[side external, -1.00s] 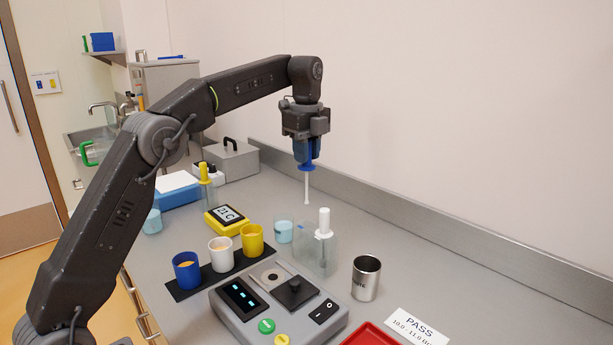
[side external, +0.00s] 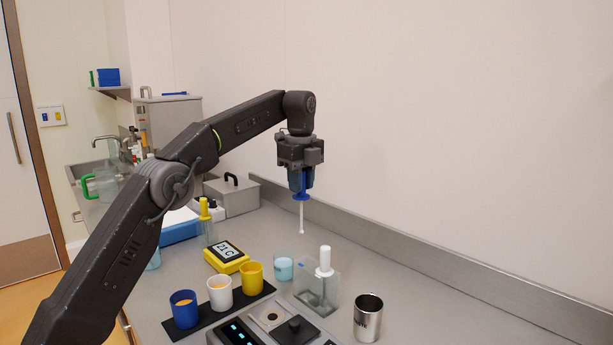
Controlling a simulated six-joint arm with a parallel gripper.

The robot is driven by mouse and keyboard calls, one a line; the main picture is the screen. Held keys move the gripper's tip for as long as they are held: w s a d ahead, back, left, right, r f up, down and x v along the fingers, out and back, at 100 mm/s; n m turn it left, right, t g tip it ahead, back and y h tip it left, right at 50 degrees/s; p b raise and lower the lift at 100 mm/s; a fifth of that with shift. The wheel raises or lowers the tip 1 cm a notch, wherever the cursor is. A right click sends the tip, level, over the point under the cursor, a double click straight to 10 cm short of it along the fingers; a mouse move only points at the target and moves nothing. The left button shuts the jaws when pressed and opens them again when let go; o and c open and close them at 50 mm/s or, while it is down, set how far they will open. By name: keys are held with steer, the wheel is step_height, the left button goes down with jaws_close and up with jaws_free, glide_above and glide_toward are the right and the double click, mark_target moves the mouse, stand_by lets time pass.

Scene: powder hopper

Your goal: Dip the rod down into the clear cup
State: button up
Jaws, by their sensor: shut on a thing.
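My gripper (side external: 301,184) is shut on the blue handle of a thin white rod (side external: 301,218). The rod hangs upright in the air with its tip down and free. A small clear cup with pale blue liquid (side external: 284,270) stands on the bench. In the picture the rod's tip is above the cup and slightly to its right, apart from it. A second pale blue vessel (side external: 154,261) shows at the left, mostly hidden behind my arm.
A clear rectangular container with a white-topped stick (side external: 325,262) stands right of the cup. Blue (side external: 184,312), white (side external: 220,294) and yellow (side external: 252,273) cups stand on a black strip.

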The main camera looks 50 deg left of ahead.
steer(key=a+f, duration=0.4)
steer(key=f, duration=0.3)
steer(key=a+f, duration=0.3)
steer(key=f, duration=0.5)
steer(key=shift+w+a, duration=0.2)
steer(key=shift+a, duration=0.2)
steer(key=shift+r, duration=0.1)
stand_by(0.6)
step_height(320, 180, up, 8)
stand_by(0.4)
steer(key=shift+r, duration=0.1)
